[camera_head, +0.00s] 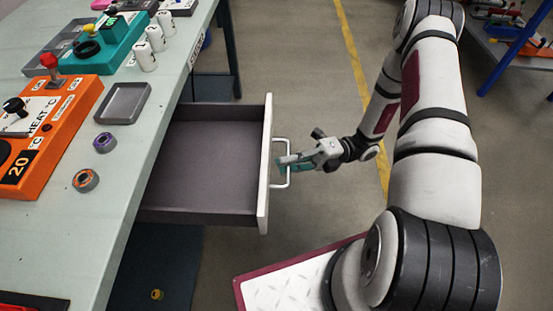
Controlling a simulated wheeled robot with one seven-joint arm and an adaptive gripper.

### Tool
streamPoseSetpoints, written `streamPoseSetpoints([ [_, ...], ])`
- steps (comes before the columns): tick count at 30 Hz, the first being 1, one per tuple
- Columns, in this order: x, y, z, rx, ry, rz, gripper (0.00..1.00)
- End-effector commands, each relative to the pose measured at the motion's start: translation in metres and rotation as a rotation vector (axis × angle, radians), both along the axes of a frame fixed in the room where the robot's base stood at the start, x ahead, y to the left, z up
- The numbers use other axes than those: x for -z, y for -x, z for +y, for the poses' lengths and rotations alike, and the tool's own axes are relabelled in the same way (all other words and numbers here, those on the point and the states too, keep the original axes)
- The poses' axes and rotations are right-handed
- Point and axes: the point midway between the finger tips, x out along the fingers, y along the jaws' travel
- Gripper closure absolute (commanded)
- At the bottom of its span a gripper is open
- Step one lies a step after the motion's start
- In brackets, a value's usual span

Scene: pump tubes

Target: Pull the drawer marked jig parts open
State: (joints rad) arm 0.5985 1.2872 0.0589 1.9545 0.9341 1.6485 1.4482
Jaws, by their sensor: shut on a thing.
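A drawer (207,165) with a dark, empty-looking tray and a white front stands pulled out from under the bench, toward the right. Its white bar handle (287,180) sticks out from the front. My gripper (284,162) is at the handle and shut on it, with my arm reaching in from the right. The drawer's label does not show, because its front face is turned away from this view. Part of the drawer's back end is hidden under the bench top.
The bench top (110,165) carries an orange heater box (50,125), a teal device (108,48), white cylinders (146,57), a grey tray (124,103) and two small rings (86,180). A yellow ring (157,294) lies low beneath.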

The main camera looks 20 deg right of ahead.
Motion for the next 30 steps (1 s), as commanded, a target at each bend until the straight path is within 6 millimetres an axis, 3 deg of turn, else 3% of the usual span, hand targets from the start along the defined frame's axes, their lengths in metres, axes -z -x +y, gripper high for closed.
streamPoseSetpoints([
  [9,0.001,0.0,-0.001,0.0,0.002,0.001,1.0],
  [12,0.001,0.0,-0.001,0.0,0.002,0.001,0.73],
  [13,0.001,0.0,-0.001,0.0,0.002,0.001,0.7],
  [23,0.001,0.0,-0.002,0.0,0.002,0.0,0.7],
  [30,0.007,-0.002,-0.032,0.003,0.004,-0.003,0.7],
])
